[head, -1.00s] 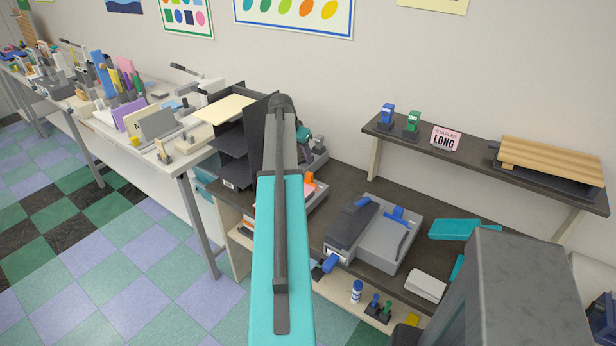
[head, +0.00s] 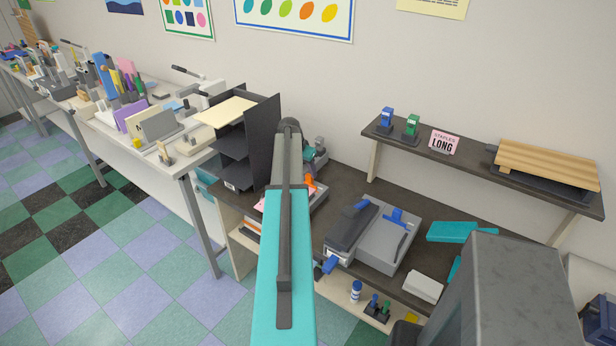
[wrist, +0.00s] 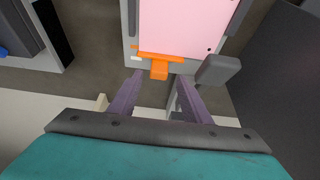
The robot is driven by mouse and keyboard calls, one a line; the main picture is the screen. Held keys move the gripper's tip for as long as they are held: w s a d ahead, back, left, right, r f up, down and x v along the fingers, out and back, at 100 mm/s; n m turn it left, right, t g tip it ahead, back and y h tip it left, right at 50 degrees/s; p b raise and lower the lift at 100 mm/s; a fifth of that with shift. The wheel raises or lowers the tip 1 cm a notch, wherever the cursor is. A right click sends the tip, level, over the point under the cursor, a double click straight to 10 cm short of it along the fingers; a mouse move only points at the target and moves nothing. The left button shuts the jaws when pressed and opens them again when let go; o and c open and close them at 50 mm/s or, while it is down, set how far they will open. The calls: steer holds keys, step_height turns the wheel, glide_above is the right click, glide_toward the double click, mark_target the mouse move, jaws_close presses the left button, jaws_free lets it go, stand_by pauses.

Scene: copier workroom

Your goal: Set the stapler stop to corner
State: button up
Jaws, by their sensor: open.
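A grey machine holding a pink sheet (wrist: 180,25) shows at the top of the wrist view, with an orange stop piece (wrist: 159,70) on its near edge. My gripper (wrist: 158,82) is open, its two purple-grey fingers reaching towards that edge. The orange tab lies between the fingertips in the picture; I cannot tell whether they touch it. In the head view the same orange part (head: 309,184) shows beside my arm, which hides most of that machine and my gripper. No position marks can be read.
A grey machine with blue parts (head: 378,244) stands to the right on the dark bench. A black tray rack (head: 262,150) stands close on the left.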

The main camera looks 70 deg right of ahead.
mark_target(308, 175)
steer(key=shift+p+x, duration=0.75)
steer(key=shift+x, duration=1.85)
steer(key=shift+c, duration=0.2)
jaws_close()
